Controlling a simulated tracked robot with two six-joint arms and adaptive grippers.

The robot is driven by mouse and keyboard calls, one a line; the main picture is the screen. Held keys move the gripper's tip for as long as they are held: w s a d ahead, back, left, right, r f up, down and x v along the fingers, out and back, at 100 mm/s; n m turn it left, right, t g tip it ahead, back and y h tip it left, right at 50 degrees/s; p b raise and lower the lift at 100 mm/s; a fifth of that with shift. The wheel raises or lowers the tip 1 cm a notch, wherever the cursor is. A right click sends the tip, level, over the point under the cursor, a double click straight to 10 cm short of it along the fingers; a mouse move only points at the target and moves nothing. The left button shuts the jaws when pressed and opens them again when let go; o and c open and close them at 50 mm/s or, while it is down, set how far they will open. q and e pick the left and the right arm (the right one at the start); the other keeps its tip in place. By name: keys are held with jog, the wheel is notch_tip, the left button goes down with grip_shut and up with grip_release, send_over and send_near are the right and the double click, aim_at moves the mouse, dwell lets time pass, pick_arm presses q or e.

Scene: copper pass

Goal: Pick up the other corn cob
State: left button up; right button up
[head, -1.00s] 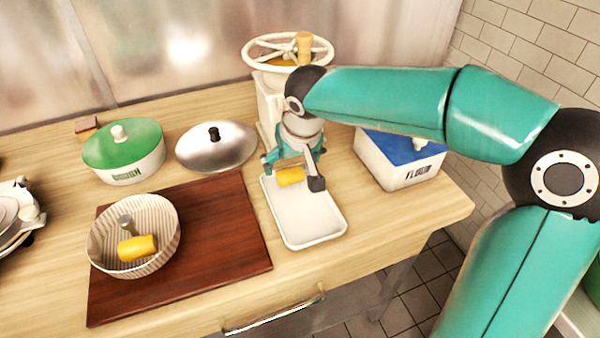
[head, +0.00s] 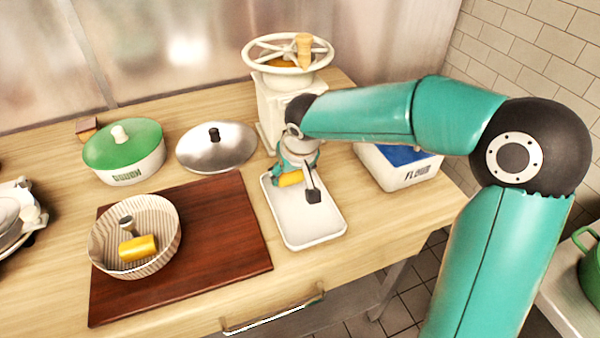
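One yellow corn cob (head: 290,179) is at the far end of the white tray (head: 318,234). My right gripper (head: 297,187) reaches down over it from the right-hand arm, one finger on each side of the cob. The gripper hides part of the cob, and I cannot tell whether the fingers press on it. Another yellow corn cob (head: 138,247) lies in the ribbed, cream bowl (head: 165,255). My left gripper is not in view.
The bowl stands on a dark red board (head: 225,240). A green-lidded pot (head: 122,150), a metal lid (head: 215,148), a cream mill with a handwheel (head: 275,105) and a blue-topped flour box (head: 400,170) stand behind.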

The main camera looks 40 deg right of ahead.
jog(key=c, duration=0.6)
jog(key=shift+r, duration=0.1)
